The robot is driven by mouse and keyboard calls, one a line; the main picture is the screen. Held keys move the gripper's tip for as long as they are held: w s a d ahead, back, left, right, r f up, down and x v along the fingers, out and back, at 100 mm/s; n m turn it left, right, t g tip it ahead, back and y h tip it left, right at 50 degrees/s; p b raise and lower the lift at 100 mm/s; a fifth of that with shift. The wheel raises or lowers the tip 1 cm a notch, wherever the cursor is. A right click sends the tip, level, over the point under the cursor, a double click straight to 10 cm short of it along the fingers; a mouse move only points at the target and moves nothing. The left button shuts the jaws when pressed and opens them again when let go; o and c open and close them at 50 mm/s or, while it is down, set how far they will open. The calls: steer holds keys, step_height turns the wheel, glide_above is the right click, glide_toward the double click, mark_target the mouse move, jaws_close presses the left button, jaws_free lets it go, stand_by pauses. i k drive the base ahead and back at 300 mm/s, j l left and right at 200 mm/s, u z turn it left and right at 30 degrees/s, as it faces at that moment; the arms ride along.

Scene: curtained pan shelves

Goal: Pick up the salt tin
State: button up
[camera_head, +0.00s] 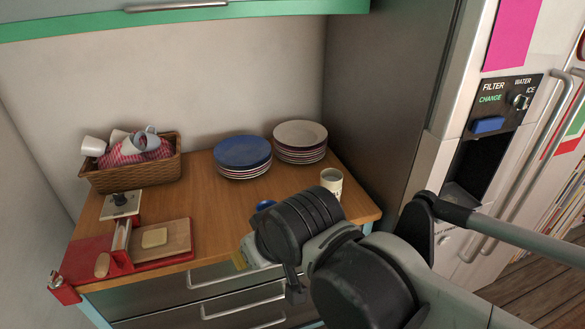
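A small cream cylinder (331,182) with faint dark marks stands upright near the right end of the wooden counter, just behind my arm. It may be the salt tin, but its label is too small to read. A small blue thing (265,204) shows at the left edge of my arm, mostly hidden, and I cannot tell what it is. My arm reaches in from the lower right over the counter's front edge. My gripper is around the arm's far end (262,250), largely hidden by dark joints. Its fingers cannot be made out clearly.
Blue-topped plates (242,152) and white plates (300,134) are stacked at the back. A wicker basket (135,175) with cups and a checked cloth stands back left. A red-edged board (165,240) is front left. A fridge (470,130) stands right. The counter's middle is clear.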

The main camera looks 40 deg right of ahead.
mark_target(332, 179)
steer(key=z, duration=0.55)
steer(key=k+l+z, duration=0.15)
steer(key=l+z, duration=0.6)
steer(key=k+l+z, duration=0.1)
steer(key=l+z, duration=0.25)
